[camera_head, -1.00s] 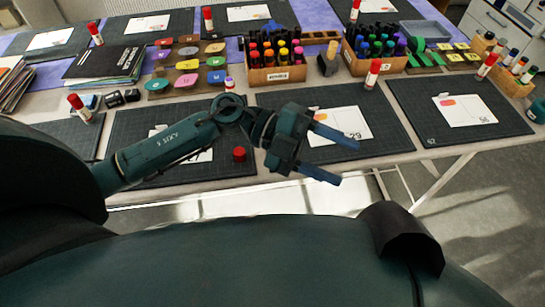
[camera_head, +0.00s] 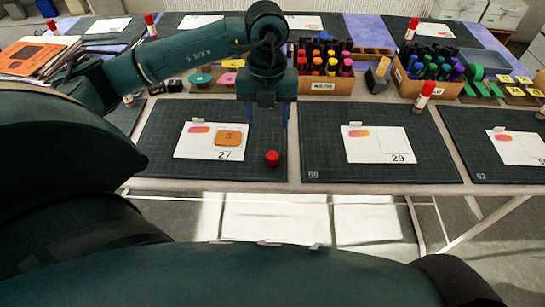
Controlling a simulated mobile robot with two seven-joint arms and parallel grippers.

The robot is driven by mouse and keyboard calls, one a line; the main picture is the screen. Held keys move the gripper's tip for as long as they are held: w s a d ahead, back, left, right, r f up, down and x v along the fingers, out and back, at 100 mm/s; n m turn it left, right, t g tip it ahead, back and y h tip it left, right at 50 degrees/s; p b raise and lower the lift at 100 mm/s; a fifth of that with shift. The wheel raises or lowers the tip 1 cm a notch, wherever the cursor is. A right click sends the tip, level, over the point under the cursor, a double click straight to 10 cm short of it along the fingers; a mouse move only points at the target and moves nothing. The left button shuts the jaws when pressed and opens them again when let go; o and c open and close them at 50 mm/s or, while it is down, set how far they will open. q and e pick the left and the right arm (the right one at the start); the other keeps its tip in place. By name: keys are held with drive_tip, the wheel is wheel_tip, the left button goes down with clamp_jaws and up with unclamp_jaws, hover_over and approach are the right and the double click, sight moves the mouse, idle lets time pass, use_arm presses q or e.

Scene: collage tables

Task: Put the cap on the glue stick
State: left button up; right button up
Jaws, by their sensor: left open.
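A small red cap (camera_head: 272,158) sits on the dark cutting mat (camera_head: 165,125) in front of me, right of the card marked 27. My left gripper (camera_head: 267,120) points down, open and empty, above and beyond the cap, its two fingers apart. I see no uncapped glue stick clearly; the gripper and arm cover part of the area behind the mat. A red-capped glue stick (camera_head: 424,95) stands farther right, behind the card marked 29. My right gripper is not in view.
A wooden box of markers (camera_head: 322,85) stands just behind and right of the gripper, with another marker box (camera_head: 428,88) to its right. Ink pads (camera_head: 200,78) lie left of the gripper. The mat with card 29 (camera_head: 380,145) is mostly clear.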

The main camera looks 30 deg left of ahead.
use_arm(q)
hover_over(272, 154)
drive_tip(key=s, duration=0.1)
wheel_tip(272, 154, down, 8)
drive_tip(key=shift+a+r, duration=0.1)
drive_tip(key=shift+w+d+f+p, duration=0.1)
drive_tip(key=shift+w+f+p, duration=0.1)
drive_tip(key=shift+f, duration=1.2)
drive_tip(key=shift+w+d+f+p, duration=0.1)
drive_tip(key=shift+w+f, duration=0.1)
drive_tip(key=shift+f, duration=1.15)
drive_tip(key=shift+c, duration=0.2)
drive_tip(key=c, duration=1)
wheel_tip(272, 154, up, 10)
drive_tip(key=shift+r, duration=0.1)
